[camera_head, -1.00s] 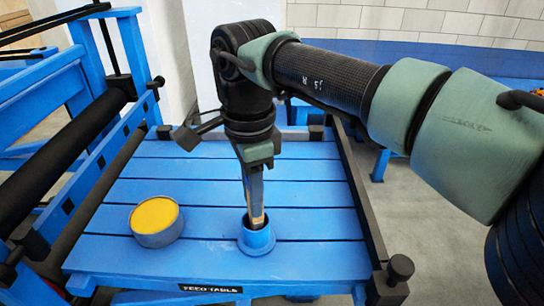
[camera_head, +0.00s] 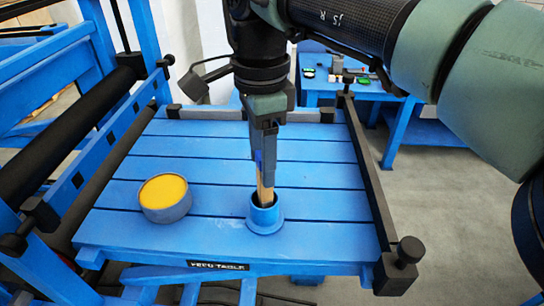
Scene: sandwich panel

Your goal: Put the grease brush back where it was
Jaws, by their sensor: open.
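The grease brush (camera_head: 263,190) stands in a blue round holder (camera_head: 265,216) on the blue feed table (camera_head: 330,235). Its light wooden part shows above the holder's rim; its lower end is hidden inside. My gripper (camera_head: 265,160) points down right above the holder, its fingers at the upper part of the brush. The fingers are open, and whether they touch the brush cannot be told. A grey tin (camera_head: 166,207) with a yellow filling (camera_head: 163,191) sits to the left of the holder.
Black rails edge the table on the right (camera_head: 372,190) and at the back. A blue frame with black rollers (camera_head: 60,145) stands at left. Another blue table (camera_head: 345,88) with small items stands behind on the right. The table's right part is clear.

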